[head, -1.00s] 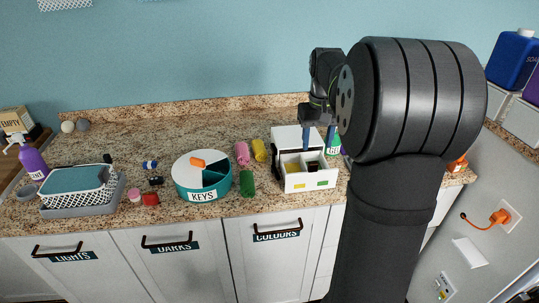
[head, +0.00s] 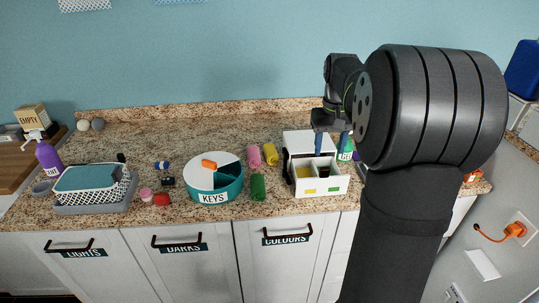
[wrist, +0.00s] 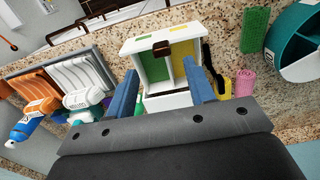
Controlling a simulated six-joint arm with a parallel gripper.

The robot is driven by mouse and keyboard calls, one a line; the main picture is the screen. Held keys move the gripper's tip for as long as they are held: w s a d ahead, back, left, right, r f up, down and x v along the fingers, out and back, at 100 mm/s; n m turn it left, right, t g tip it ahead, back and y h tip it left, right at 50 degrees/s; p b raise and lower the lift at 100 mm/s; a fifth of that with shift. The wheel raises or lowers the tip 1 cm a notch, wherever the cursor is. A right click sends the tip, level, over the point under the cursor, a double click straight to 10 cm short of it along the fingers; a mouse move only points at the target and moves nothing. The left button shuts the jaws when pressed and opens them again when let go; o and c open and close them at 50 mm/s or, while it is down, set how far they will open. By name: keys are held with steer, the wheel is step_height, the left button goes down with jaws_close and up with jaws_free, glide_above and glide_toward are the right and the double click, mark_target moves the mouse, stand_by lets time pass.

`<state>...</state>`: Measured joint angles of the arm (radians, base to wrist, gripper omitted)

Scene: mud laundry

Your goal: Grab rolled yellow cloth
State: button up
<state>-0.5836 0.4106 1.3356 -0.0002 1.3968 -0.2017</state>
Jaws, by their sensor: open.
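The rolled yellow cloth (head: 270,155) lies on the granite counter, just left of a small white drawer box. In the wrist view the yellow cloth (wrist: 225,88) is just right of the right-hand finger, partly hidden by that finger and a black handle. A rolled pink cloth (head: 254,156) lies beside it, and a rolled green cloth (head: 258,187) lies nearer the front edge. My gripper (head: 330,143) is open with its blue fingers pointing down over the white drawer box, to the right of the yellow cloth. Nothing shows between the fingers (wrist: 162,82) except the box beyond them.
The white drawer box (head: 320,187) has its divided drawer open, with green and yellow labels. A round teal KEYS container (head: 232,194) stands left of the cloths. A green-labelled bottle (head: 346,150) stands by the box. A basket (head: 92,188) sits farther left. Bare counter lies behind the KEYS container.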

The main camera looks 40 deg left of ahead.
steer(key=shift+c, duration=0.2)
glide_above(272, 154)
steer(key=shift+n, duration=0.4)
step_height(272, 154, down, 11)
steer(key=shift+s+r, duration=0.1)
steer(key=shift+r, duration=0.1)
steer(key=shift+f, duration=2.95)
steer(key=c, duration=0.6)
steer(key=shift+r, duration=0.1)
